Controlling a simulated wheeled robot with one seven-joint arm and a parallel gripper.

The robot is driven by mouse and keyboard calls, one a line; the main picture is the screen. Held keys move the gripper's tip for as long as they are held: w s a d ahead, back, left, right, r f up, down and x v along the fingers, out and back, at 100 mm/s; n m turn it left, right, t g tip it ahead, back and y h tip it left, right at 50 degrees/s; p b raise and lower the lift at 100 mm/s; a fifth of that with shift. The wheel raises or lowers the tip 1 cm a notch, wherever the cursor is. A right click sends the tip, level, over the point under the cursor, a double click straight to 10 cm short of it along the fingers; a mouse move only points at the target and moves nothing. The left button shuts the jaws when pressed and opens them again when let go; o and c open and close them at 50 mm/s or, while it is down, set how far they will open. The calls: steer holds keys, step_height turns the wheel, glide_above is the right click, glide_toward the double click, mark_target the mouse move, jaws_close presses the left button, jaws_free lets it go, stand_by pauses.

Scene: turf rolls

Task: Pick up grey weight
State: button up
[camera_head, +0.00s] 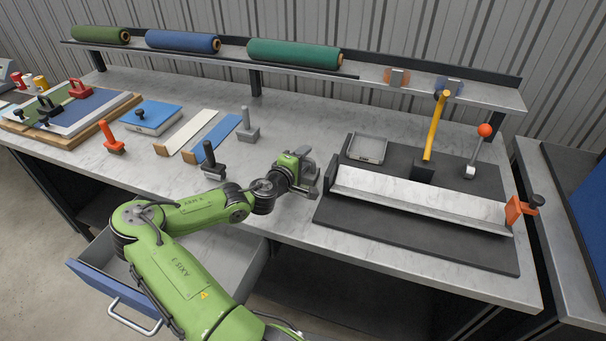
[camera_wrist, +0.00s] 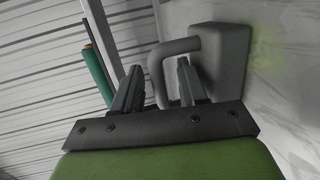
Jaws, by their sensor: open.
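The grey weight (camera_wrist: 228,62) is a block with a bent bar handle, lying close in front of my gripper in the wrist view. My gripper (camera_wrist: 159,66) is open. The handle's bar appears between the two dark fingers, with space to either side. The block is to the right of the fingers. In the head view, the weight (camera_head: 309,181) is on the bench just left of the black mat, partly hidden by my gripper (camera_head: 303,162). I cannot tell whether the fingers touch the handle.
The black mat (camera_head: 420,248) to the right carries a marble-like trough (camera_head: 420,200), a small tray (camera_head: 367,148) and a yellow lever (camera_head: 436,125). Black (camera_head: 211,162), grey (camera_head: 247,127) and red (camera_head: 112,139) handled tools stand to the left. A drawer (camera_head: 90,270) is open below.

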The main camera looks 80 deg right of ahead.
steer(key=shift+a, duration=0.1)
jaws_close()
stand_by(1.2)
steer(key=shift+r, duration=0.2)
